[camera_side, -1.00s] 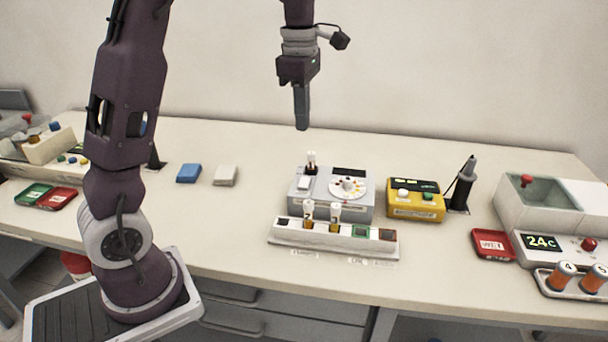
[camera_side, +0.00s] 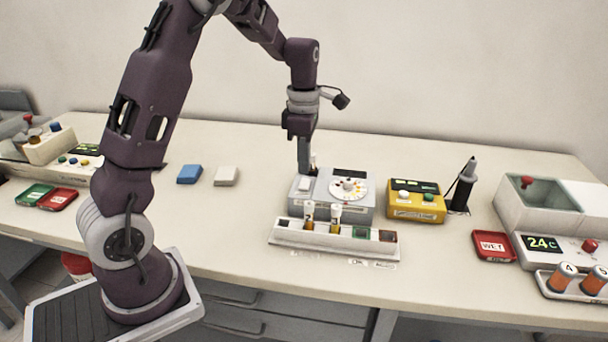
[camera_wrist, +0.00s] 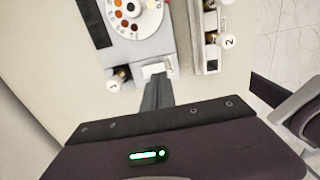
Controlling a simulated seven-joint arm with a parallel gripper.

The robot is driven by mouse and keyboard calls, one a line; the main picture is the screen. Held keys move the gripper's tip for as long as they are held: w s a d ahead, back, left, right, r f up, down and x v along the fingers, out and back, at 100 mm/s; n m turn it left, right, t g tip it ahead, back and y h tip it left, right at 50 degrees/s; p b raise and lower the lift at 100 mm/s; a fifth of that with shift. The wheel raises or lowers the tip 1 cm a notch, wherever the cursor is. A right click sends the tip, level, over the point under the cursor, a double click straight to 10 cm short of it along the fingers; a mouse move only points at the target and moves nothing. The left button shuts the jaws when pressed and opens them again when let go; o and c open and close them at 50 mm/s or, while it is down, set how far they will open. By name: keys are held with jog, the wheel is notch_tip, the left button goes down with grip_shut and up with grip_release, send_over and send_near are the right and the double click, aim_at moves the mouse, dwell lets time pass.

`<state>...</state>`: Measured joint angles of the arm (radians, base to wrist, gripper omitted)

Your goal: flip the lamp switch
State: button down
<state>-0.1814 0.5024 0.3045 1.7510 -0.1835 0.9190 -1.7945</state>
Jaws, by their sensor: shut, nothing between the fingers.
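The grey instrument (camera_side: 335,208) stands mid-bench, with a round colour dial (camera_side: 348,189) and a dark display on top. A white rocker-like switch (camera_side: 304,184) sits at its left end and also shows in the wrist view (camera_wrist: 155,69); I take it for the lamp switch. My gripper (camera_side: 304,171) points straight down, fingers shut and empty, just above and behind the switch. In the wrist view its fingertips (camera_wrist: 158,82) are right at the switch's edge; I cannot tell whether they touch. Which way the switch is tipped is unclear.
A capped vial (camera_wrist: 117,79) stands in the instrument close beside my fingers. A white rack (camera_side: 330,240) with two vials lies in front. A yellow box (camera_side: 416,202) and a black pen-like stand (camera_side: 462,190) are at right. Bench left of the instrument is mostly clear.

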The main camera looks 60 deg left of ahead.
aim_at(304, 186)
jog(key=shift+f, duration=1.85)
jog(key=shift+s+d+f, duration=0.1)
jog(key=shift+f, duration=0.15)
jog(key=shift+w+a+r, duration=0.2)
jog(key=shift+w+a, duration=0.4)
jog(key=shift+a, duration=0.05)
jog(key=shift+r, duration=0.1)
